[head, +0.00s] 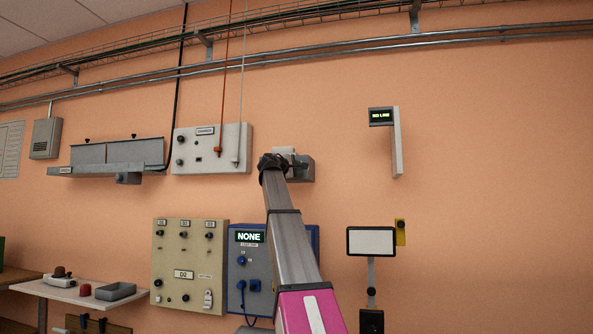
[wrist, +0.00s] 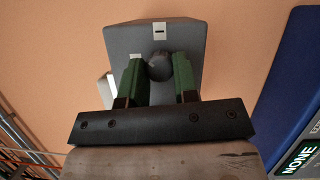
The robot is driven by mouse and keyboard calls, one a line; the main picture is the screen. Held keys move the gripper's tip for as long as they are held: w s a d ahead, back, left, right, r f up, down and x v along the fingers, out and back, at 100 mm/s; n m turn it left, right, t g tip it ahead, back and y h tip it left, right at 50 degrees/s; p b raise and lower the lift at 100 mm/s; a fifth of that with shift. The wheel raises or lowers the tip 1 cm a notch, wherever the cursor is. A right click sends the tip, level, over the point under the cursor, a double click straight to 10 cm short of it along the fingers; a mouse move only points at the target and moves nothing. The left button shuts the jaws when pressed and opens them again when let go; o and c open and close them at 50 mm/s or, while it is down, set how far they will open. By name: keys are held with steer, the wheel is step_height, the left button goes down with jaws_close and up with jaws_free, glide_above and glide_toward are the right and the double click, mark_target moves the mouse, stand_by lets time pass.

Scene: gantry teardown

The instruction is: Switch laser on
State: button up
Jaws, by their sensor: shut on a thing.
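A grey box (head: 307,170) is fixed to the orange wall in the middle of the head view, partly hidden behind the end of my arm. In the wrist view the same box (wrist: 160,32) fills the top centre, with a small light label bearing a dark mark on its face. A round dark knob (wrist: 159,68) stands out from it. My gripper (wrist: 158,64) has its two green fingers on either side of the knob and is shut on it. In the head view the fingers are not clear. A small display (head: 381,116) on a wall bracket seems to read "NO LINE".
Below are a beige panel (head: 172,250) with knobs and a blue panel (head: 238,275) whose display reads "NONE". A white control box (head: 190,155) with hanging cords is at upper left. A blank screen (head: 371,241) is at lower right. The far right wall is bare.

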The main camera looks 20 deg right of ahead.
steer(key=shift+d+r+m+g+y, duration=0.15)
steer(key=shift+m+y, duration=0.4)
steer(key=shift+m, duration=0.7)
steer(key=shift+a+m+g+y, duration=0.15)
steer(key=shift+m+y, duration=0.45)
steer(key=shift+m, duration=0.7)
steer(key=shift+d+r+m+g+y, duration=0.15)
steer(key=shift+m+y, duration=0.4)
steer(key=shift+m, duration=0.7)
steer(key=shift+f, duration=0.1)
steer(key=o, duration=0.9)
steer(key=v, duration=1.1)
